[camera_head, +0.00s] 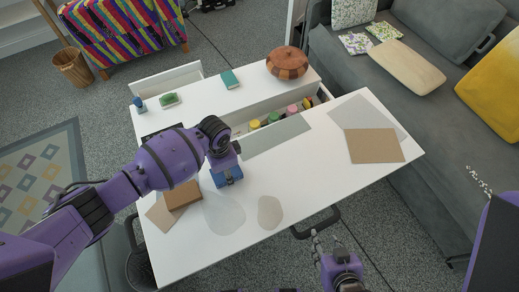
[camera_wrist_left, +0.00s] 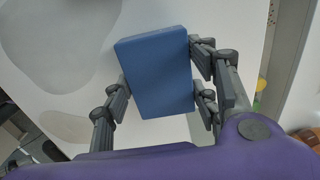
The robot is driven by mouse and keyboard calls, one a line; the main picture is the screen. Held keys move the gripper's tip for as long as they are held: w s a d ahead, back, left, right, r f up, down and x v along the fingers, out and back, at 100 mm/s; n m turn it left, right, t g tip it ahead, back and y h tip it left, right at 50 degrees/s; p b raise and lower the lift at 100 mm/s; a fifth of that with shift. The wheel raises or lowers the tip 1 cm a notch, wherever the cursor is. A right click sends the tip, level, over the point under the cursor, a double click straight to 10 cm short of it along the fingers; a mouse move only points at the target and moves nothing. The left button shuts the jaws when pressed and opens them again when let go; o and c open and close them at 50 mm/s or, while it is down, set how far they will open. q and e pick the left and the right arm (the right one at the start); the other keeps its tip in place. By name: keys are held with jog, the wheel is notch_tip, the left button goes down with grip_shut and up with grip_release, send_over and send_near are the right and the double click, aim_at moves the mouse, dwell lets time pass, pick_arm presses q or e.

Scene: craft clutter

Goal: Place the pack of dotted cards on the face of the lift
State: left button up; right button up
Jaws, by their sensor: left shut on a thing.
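My left gripper (camera_wrist_left: 162,90) is shut on a plain blue box-shaped pack (camera_wrist_left: 158,70), with fingers on both sides of it. The pack also shows below the left wrist in the head view (camera_head: 228,177), over the white lift top (camera_head: 300,190). I cannot make out dots on its visible face, and whether it touches the top is unclear. In the head view my left arm hides part of the top. My right gripper (camera_head: 330,247) is beyond the front edge, its fingers apart and nothing between them.
Brown boxes (camera_head: 183,195) lie left of the pack, and flat grey patches (camera_head: 224,213) are near it. A brown board (camera_head: 375,146) lies on the right. Behind is an open compartment with jars (camera_head: 292,110). A wooden lidded pot (camera_head: 287,63) and teal book (camera_head: 230,79) stand farther back.

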pick_arm(q)
jog(key=shift+r, duration=0.1)
jog(key=shift+f, duration=0.25)
jog(key=o, duration=1.2)
jog(key=shift+r, duration=0.1)
